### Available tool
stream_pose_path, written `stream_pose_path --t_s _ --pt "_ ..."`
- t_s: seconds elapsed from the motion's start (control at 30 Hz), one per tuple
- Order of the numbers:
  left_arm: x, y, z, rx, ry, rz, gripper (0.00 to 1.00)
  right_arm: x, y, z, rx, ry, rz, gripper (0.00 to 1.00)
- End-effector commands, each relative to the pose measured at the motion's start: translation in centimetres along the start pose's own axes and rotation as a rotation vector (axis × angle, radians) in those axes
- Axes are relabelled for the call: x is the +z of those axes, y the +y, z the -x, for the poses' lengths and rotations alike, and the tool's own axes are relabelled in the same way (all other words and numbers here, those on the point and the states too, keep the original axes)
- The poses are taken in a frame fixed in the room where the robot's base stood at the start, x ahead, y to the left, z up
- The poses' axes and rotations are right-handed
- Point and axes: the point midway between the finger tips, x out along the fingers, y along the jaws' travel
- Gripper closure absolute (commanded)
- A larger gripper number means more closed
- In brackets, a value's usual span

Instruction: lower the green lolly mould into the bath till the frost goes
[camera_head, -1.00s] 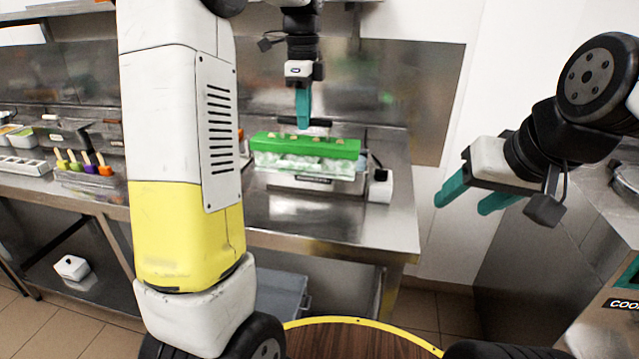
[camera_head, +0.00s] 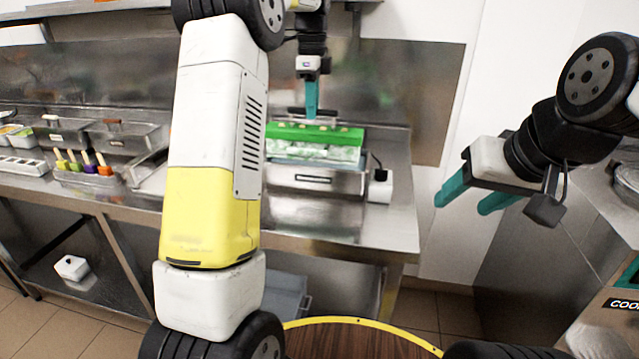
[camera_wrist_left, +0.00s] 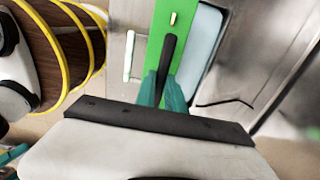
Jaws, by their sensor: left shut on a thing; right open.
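The green lolly mould (camera_head: 340,132) has a flat green top and white, frosty-looking sides below it. My left gripper (camera_head: 311,112) is shut on the dark handle over the mould's top, which also shows in the left wrist view (camera_wrist_left: 166,55). The mould is level and overlaps the steel bath (camera_head: 340,184) in the head view. Pale blue liquid (camera_wrist_left: 203,45) shows beside the mould in the wrist view. I cannot tell whether the mould's lower end touches the liquid. My right gripper (camera_head: 468,198) is open and empty, well to the right.
A small white box (camera_head: 380,188) with a dark top stands at the bath's right end. Lollies with sticks stand in a holder (camera_head: 88,178) at the left, near steel bins (camera_head: 125,137). The counter front (camera_head: 355,228) is clear. My left arm hides part of the counter.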

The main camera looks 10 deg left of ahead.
Motion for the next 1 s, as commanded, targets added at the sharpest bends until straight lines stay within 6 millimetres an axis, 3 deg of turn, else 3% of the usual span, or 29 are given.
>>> stream_pose_path --t_s 1.0 --pt "0.0 -8.3 -0.2 -0.002 0.000 0.000 1.00 0.0 0.0 0.0 0.000 0.000 0.000 0.44"
